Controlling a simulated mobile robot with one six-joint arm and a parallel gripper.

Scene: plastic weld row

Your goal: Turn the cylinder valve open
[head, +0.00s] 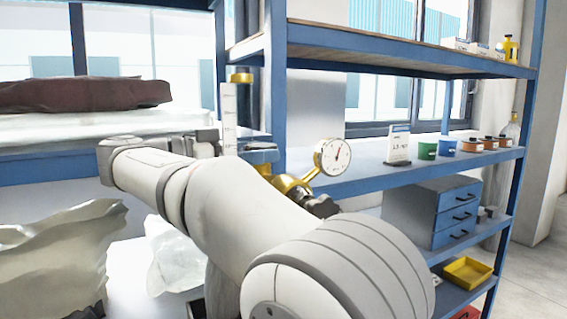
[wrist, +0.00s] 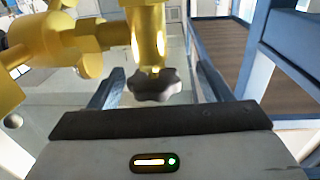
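A brass valve assembly (head: 290,184) with a round white gauge (head: 332,156) stands in front of the blue shelving in the head view. A dark knob (head: 321,205) shows at its lower right. In the wrist view, the brass body (wrist: 147,35) ends in a black lobed knob (wrist: 153,86). My gripper (wrist: 160,88) is open, with one blue-grey finger to each side of that knob and a visible gap on both sides. I cannot tell how deep the knob lies between the fingers. In the head view, my arm hides part of the assembly and the cylinder below.
A clear graduated tube (head: 229,115) stands left of the gauge. The blue shelf (head: 370,180) holds a small sign (head: 399,147) and several coloured pots. A drawer unit (head: 440,212) and a yellow tray (head: 467,272) sit lower right. Translucent bags (head: 60,250) lie at left.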

